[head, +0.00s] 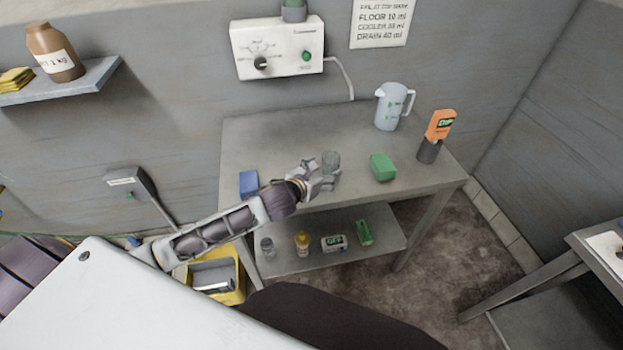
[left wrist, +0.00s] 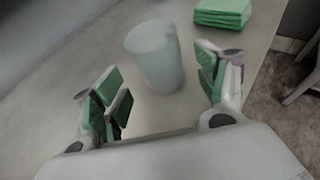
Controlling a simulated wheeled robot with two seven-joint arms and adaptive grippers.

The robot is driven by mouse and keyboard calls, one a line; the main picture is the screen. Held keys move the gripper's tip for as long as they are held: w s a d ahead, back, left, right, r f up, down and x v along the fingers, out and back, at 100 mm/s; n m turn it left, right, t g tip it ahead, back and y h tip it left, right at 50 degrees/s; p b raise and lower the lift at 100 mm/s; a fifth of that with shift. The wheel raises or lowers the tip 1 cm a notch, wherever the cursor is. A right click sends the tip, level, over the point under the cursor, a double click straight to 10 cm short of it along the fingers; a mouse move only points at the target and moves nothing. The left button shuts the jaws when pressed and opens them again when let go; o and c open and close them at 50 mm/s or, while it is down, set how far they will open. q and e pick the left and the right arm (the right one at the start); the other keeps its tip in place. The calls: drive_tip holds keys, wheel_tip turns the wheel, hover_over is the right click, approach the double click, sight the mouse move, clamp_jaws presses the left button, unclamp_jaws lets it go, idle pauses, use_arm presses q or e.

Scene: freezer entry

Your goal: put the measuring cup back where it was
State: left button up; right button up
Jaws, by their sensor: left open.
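A small translucent measuring cup (head: 331,161) stands upright on the grey metal table (head: 265,135), near its middle. It also shows in the left wrist view (left wrist: 157,58), just beyond and between my fingers. My left gripper (head: 325,178) is open at the cup's near side, with its green-padded fingers (left wrist: 160,95) spread to either side. I cannot tell whether a finger touches the cup. My right gripper does not show in either view.
A green sponge stack (head: 382,167) lies right of the cup, and a blue block (head: 249,183) lies left. A pitcher (head: 391,106) and an orange-topped device (head: 437,130) stand at the back right. The lower shelf (head: 335,253) holds several small items.

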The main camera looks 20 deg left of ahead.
use_arm(q)
drive_tip(key=shift+v, duration=3.2)
